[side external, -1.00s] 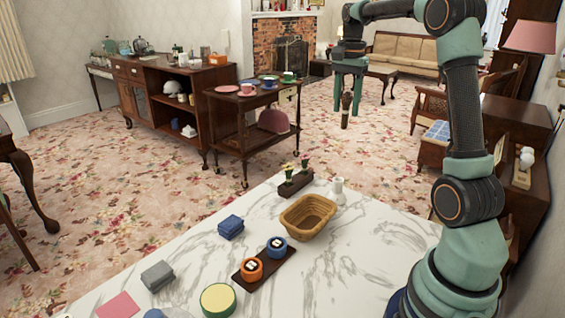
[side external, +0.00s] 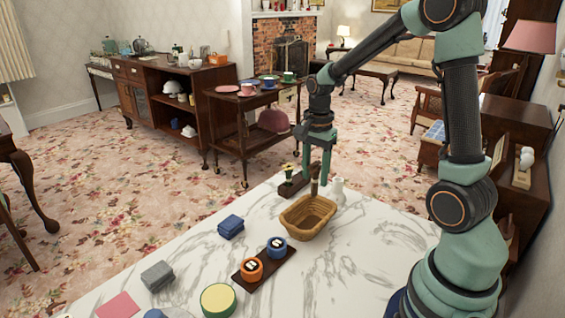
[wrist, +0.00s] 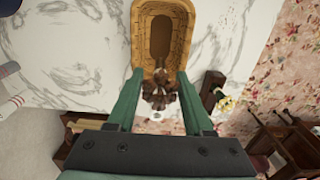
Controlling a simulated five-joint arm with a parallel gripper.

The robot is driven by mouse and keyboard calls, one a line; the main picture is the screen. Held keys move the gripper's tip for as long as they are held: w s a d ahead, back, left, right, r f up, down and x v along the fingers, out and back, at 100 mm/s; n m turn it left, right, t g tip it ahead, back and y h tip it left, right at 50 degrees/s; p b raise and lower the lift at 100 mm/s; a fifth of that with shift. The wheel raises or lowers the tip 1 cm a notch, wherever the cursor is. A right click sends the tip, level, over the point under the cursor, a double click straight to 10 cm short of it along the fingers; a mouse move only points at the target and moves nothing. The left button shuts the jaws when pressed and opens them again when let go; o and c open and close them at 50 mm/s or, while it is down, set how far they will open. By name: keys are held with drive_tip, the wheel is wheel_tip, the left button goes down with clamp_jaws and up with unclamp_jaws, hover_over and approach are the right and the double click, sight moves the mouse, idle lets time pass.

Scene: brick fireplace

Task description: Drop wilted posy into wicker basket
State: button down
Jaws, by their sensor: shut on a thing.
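The wicker basket (side external: 301,226) is a tan, open, oval basket on the marble table; its inside looks empty. In the wrist view the basket (wrist: 139,40) lies straight ahead of the fingers. My gripper (side external: 315,181) is at the basket's far end, above the rim. It is shut on the wilted posy, a small brown bunch (side external: 315,187). In the wrist view my gripper (wrist: 160,77) has the brown drooping posy (wrist: 159,92) between its green fingers, with its end pointing over the near end of the basket. The exact height above the rim is unclear.
A dark wooden flower holder (side external: 291,187) with a yellow flower stands close left of the fingers. A white vase (side external: 338,190) stands close right.

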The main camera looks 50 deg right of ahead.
sight(316, 159)
drive_tip(key=shift+f, duration=2.9)
drive_tip(key=shift+c, duration=1.1)
unclamp_jaws()
wheel_tip(316, 159, up, 12)
drive_tip(key=shift+r, duration=0.1)
